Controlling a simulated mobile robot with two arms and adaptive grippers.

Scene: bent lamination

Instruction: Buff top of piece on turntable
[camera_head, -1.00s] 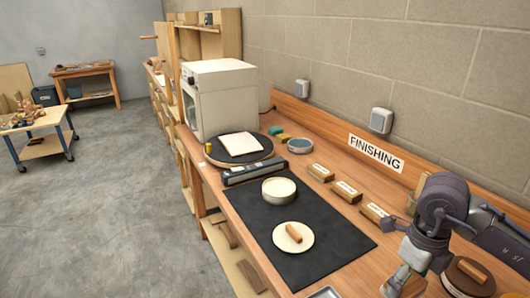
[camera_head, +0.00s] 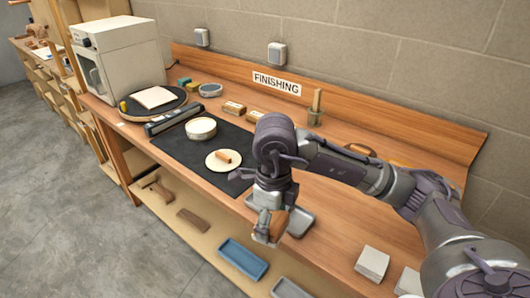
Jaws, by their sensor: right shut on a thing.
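The turntable (camera_head: 177,107) is a dark round disc at the back left of the bench. A pale, flat, square piece (camera_head: 155,97) lies on top of it. A small yellow thing (camera_head: 124,106) stands at its left rim. My right gripper (camera_head: 266,238) hangs over the front edge of the bench, well to the right of the turntable. It is shut on a wooden block (camera_head: 279,224), mostly hidden by the fingers. My left gripper is not in view.
A dark bar (camera_head: 173,119) lies between mat and turntable. A white oven (camera_head: 118,55) stands behind. A grey tray (camera_head: 297,221) sits beside my gripper.

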